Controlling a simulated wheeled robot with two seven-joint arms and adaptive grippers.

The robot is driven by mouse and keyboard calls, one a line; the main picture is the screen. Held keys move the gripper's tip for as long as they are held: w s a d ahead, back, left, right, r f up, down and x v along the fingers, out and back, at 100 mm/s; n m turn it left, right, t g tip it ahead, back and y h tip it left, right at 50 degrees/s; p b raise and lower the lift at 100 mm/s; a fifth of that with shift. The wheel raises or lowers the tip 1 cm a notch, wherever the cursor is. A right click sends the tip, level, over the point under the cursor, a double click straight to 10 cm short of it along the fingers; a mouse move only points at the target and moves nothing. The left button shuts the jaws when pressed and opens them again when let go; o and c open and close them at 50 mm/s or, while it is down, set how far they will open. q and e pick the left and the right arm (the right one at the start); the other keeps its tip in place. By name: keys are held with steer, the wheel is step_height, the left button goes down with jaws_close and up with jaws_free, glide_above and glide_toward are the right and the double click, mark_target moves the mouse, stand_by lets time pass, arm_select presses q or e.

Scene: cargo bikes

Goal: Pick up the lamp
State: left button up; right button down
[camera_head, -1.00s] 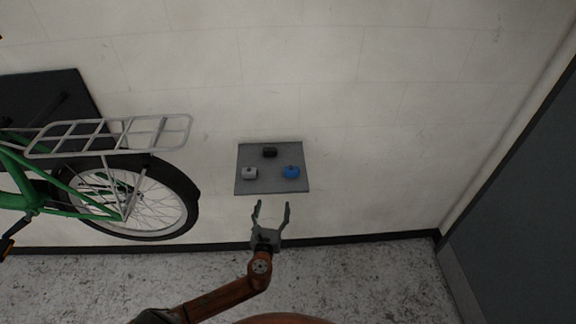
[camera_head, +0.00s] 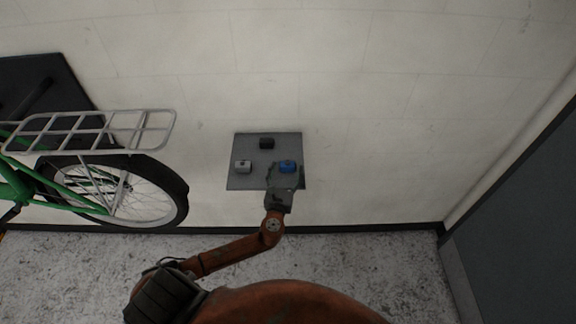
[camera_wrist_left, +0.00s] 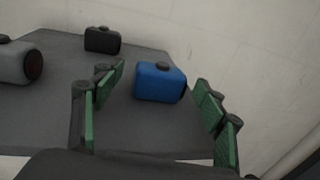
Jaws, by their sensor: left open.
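Three small box-shaped lamps rest on a grey shelf (camera_head: 240,182) at the wall. The blue lamp (camera_head: 287,166) is at the right front, the light grey one (camera_head: 243,166) at the left, the black one (camera_head: 266,143) at the back. My left gripper (camera_head: 285,172) is open and empty at the shelf's front, over the blue lamp's side. In the left wrist view, the blue lamp (camera_wrist_left: 159,82) lies between and just beyond the green-padded fingers (camera_wrist_left: 160,95). The black lamp (camera_wrist_left: 102,40) and grey lamp (camera_wrist_left: 18,62) are to the left. My right gripper does not show.
A green bicycle (camera_head: 110,190) with a silver rear rack (camera_head: 100,130) stands left of the shelf. A dark panel (camera_head: 45,85) is on the wall behind it. The pale wall is bare right of the shelf, up to a dark door or panel (camera_head: 520,210).

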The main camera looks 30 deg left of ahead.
mark_target(287, 169)
arm_select(q)
steer(key=x, duration=0.2)
steer(key=shift+w+a, duration=0.2)
steer(key=shift+w, duration=0.25)
steer(key=c, duration=1.2)
steer(key=shift+c, duration=0.6)
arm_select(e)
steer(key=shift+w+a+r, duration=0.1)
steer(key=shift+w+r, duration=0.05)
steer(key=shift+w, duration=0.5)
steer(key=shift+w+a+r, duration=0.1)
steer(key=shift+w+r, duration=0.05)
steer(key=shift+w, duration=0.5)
